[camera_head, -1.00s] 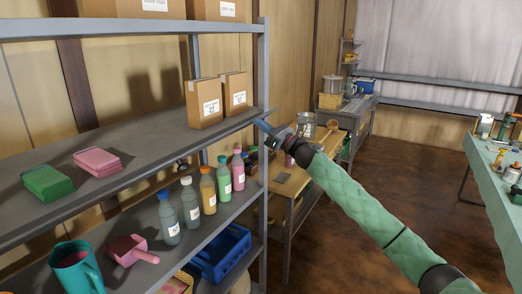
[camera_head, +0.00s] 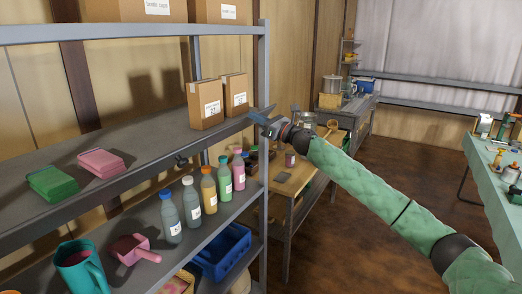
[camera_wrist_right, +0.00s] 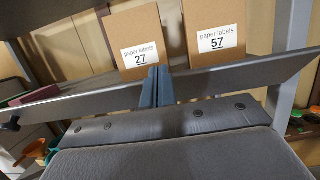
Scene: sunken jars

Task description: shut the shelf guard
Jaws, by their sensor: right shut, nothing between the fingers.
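A long grey strip (camera_head: 130,172) runs along the front edge of the middle shelf. It looks like the shelf guard, but I cannot tell how far it is swung. It also crosses the right wrist view (camera_wrist_right: 225,82), sloping up to the right. A small dark knob (camera_head: 182,161) sits below its edge. My right gripper (camera_head: 261,115) is shut and empty by the right end of this shelf, near the upright. In the right wrist view its fingertips (camera_wrist_right: 156,83) overlap the strip; whether they touch it is unclear. My left gripper is out of view.
Two cardboard boxes (camera_head: 205,103) (camera_head: 235,94) stand at the shelf's right end, close behind the fingers. A green pack (camera_head: 52,183) and a pink pack (camera_head: 101,162) lie further left. Several bottles (camera_head: 209,190) stand on the shelf below. Open floor (camera_head: 410,165) lies to the right.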

